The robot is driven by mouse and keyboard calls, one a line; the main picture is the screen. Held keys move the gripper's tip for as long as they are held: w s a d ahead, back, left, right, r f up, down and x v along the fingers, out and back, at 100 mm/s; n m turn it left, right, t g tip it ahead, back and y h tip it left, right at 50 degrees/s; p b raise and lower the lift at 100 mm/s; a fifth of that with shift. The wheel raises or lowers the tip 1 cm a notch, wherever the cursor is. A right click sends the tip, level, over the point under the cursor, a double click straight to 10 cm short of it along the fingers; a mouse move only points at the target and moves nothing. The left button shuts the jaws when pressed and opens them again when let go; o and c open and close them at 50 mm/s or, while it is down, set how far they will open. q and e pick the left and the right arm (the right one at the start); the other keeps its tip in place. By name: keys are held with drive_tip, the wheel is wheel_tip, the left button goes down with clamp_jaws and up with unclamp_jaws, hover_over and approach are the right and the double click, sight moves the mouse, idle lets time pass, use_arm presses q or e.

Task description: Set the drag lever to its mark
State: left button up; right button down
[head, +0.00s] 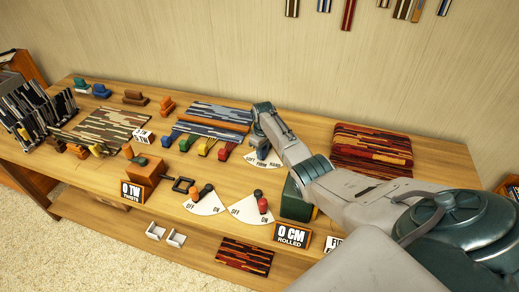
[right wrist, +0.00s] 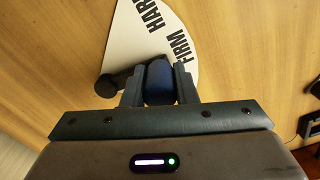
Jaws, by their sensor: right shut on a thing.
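The drag lever has a blue knob (right wrist: 158,82), which shows in the right wrist view between the two fingers of my right gripper (right wrist: 158,88). The gripper is shut on this knob. A dark pivot (right wrist: 116,84) lies left of it. The lever's white dial (right wrist: 145,35) shows HARD and FIRM above the knob; the part under the gripper is hidden. In the head view the dial (head: 264,161) reads SOFT, FIRM, HARD, and my right gripper (head: 262,147) covers most of the lever. I cannot make out a separate mark. My left gripper is not in view.
Two OFF/ON dials (head: 204,203) (head: 251,209) with levers stand left and front of the drag dial. A sign reading 0 CM ROLLED (head: 292,235) is at the front edge. A green block (head: 296,201) lies under my right arm. A red striped textile (head: 371,148) lies right.

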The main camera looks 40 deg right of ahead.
drive_tip(key=shift+s+d+r, duration=0.1)
drive_tip(key=shift+r, duration=0.05)
drive_tip(key=shift+n, duration=0.3)
drive_tip(key=c, duration=1.1)
unclamp_jaws()
drive_tip(key=shift+s, duration=0.1)
drive_tip(key=shift+c, duration=0.2)
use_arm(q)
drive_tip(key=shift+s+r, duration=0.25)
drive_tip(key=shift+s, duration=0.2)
